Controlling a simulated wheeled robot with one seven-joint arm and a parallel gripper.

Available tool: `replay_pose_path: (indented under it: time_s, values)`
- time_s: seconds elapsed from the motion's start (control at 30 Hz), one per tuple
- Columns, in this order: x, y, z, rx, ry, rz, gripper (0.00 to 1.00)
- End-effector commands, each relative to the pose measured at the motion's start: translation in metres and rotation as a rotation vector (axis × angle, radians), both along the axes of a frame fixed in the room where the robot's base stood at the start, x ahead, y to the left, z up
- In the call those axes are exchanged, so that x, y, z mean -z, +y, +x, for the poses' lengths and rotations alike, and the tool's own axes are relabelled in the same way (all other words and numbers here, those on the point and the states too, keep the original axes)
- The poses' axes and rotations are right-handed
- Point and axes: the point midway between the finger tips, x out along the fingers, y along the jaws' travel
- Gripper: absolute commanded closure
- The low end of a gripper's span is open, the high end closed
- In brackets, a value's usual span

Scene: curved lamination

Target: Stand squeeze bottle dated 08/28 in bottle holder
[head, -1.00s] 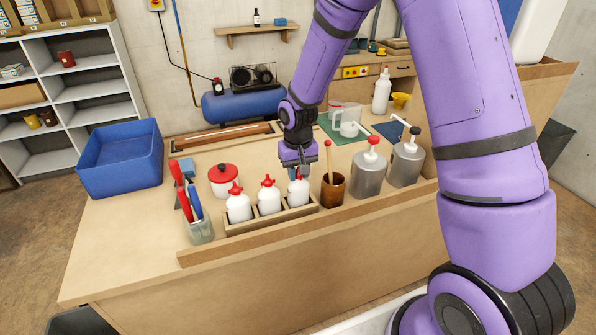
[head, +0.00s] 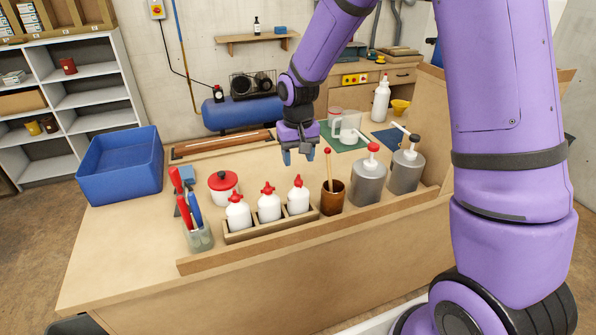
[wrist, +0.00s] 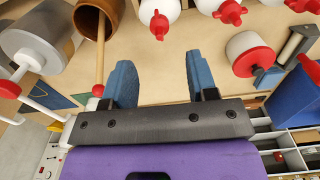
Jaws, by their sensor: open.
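The wooden bottle holder (head: 262,230) stands near the front of the bench with three white squeeze bottles upright in it: a left one (head: 238,216), a middle one (head: 269,207) and a right one (head: 298,201). All have red caps; no date can be read on any of them. My gripper (head: 299,157) is open and empty, above and behind the right bottle, apart from it. In the wrist view, the blue fingers (wrist: 160,78) are spread with nothing between them, and the right bottle's red nozzle (wrist: 159,24) shows beyond them.
A brown cup with a stick (head: 332,198) and two grey pump containers (head: 369,183) stand right of the holder. A tool jar (head: 199,238), a red-lidded tub (head: 223,185) and a blue bin (head: 121,165) are left. Another white bottle (head: 381,102) stands at the back right.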

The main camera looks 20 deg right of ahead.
Motion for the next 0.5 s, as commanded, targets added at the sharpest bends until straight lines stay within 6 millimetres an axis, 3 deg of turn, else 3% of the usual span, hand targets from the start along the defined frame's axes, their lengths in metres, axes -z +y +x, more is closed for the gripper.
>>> replay_pose_path:
  time_s: [0.2,0.5]
  values:
    - [-0.033,0.000,0.000,0.000,0.000,0.001,0.47]
    - [-0.045,0.000,-0.001,-0.001,0.000,0.000,0.47]
